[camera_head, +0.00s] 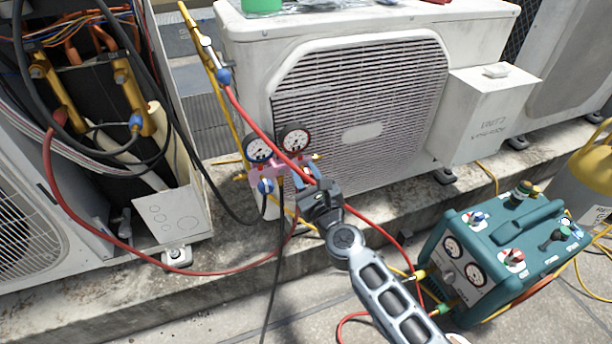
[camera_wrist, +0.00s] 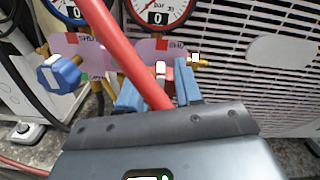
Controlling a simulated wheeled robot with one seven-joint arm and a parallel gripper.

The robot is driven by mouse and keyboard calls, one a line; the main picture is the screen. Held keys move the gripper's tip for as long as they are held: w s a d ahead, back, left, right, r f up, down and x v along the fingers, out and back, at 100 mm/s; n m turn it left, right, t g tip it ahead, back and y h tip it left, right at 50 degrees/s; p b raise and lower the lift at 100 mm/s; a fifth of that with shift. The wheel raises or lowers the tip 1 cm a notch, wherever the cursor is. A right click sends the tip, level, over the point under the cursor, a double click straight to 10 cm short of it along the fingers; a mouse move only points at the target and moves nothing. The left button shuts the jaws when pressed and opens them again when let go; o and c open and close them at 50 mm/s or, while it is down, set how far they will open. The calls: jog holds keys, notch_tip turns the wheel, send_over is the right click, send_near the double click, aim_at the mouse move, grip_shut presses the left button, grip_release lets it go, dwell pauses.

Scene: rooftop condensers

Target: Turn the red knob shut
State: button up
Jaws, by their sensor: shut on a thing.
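The gauge manifold (camera_head: 268,168) is pink with two round dials and hangs in front of the white condenser. In the wrist view its pink body (camera_wrist: 90,50) fills the upper left. My gripper (camera_head: 307,176) is at its right side, with its blue fingers (camera_wrist: 158,84) closed on the red knob (camera_wrist: 168,74). Only a little red and a white mark on the knob show between the fingers. A red hose (camera_wrist: 118,50) crosses in front and hides part of the grip. The knob is hidden in the head view. A blue knob (camera_head: 266,186) is on the manifold's left, also in the wrist view (camera_wrist: 58,75).
A white condenser (camera_head: 360,100) stands right behind the manifold. The red hose (camera_head: 250,122) runs across the manifold, close to my gripper. A teal machine (camera_head: 500,245) is on the ground at right. An opened unit with loose cables (camera_head: 95,110) is at left.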

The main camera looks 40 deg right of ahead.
jog(key=shift+s+d+f, duration=0.15)
jog(key=shift+d+f, duration=0.05)
jog(key=shift+f, duration=0.05)
jog(key=o, duration=0.8)
jog(key=shift+c, duration=0.2)
jog(key=shift+o, duration=1.3)
jog(key=shift+a+r, duration=0.15)
jog(key=v, duration=0.7)
jog(key=shift+s, duration=0.3)
jog(key=shift+a, duration=0.15)
